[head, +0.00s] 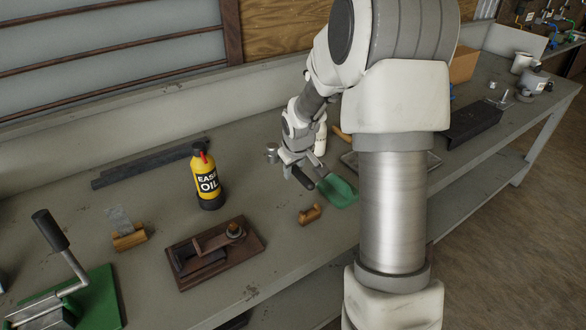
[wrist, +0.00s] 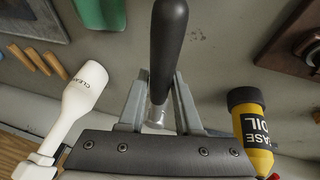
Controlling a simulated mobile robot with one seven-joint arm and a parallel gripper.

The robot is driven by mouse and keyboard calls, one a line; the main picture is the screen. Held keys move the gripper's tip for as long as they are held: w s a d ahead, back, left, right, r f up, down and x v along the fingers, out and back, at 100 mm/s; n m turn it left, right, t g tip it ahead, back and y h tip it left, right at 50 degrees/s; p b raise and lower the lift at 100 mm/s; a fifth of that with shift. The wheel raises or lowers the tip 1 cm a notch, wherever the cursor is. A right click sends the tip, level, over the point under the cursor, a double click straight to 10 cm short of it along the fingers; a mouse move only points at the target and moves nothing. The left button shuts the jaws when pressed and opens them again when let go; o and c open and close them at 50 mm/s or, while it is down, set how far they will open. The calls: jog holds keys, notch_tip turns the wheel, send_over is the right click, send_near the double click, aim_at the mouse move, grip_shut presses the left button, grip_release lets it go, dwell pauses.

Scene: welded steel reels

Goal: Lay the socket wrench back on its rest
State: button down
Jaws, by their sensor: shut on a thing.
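My gripper (head: 296,166) hangs above the bench, just left of the green tray-like piece. It is shut on the socket wrench (wrist: 168,45), which also shows in the head view (head: 303,178). The wrench has a long black handle and a bright metal shaft between the fingers (wrist: 161,80). A silver end (head: 271,150) shows beyond the gripper, probably part of the wrench. A small notched wooden block (head: 310,214) stands empty on the bench, below and right of the gripper in the head view. It looks like the rest, though I cannot be sure. It is not visible in the wrist view.
A yellow oil bottle (head: 207,180) stands left of my gripper, and a white bottle (wrist: 82,92) close on its other side. The green piece (head: 340,192) lies near the block. A brown board with a clamp (head: 215,252) lies at front left. Bare bench surrounds the block.

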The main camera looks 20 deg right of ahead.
jog(key=shift+f+b, duration=2.55)
jog(key=shift+f, duration=0.45)
jog(key=shift+f+b, duration=0.9)
jog(key=shift+f, duration=0.15)
jog(key=c, duration=0.5)
grip_release()
jog(key=p+v, duration=0.4)
jog(key=v, duration=0.3)
jog(key=shift+p, duration=0.35)
jog(key=shift+s+r, duration=0.25)
jog(key=shift+r, duration=0.2)
jog(key=shift+a, duration=0.1)
